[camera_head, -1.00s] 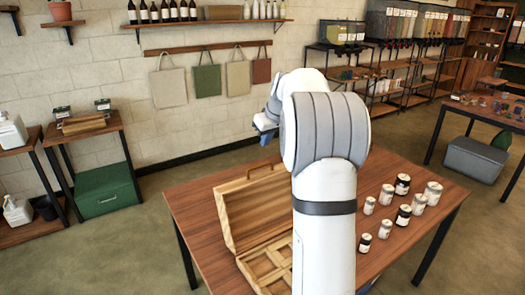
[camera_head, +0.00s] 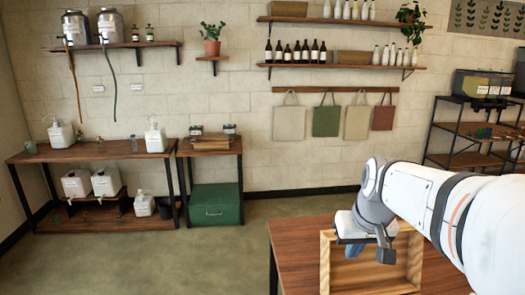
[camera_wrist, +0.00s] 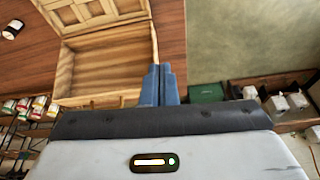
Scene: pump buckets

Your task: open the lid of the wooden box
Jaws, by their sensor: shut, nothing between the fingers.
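The wooden box stands on a brown table (camera_head: 297,235). Its lid (camera_head: 325,265) is raised open, and its hollow inner side (camera_wrist: 105,65) shows in the wrist view. Beyond the lid there, the compartmented base (camera_wrist: 90,12) is partly cut off by the frame's top. My gripper (camera_head: 386,250) is in front of part of the box in the head view. In the wrist view its blue fingers (camera_wrist: 158,70) are shut and empty, close beside the lid's edge. I cannot tell whether they touch it.
A dark-labelled jar (camera_wrist: 12,29) stands on the table. A green bin (camera_head: 215,205) sits under a small side table to the left. White jugs (camera_head: 155,138) stand on the left rack. Open floor lies left of the table.

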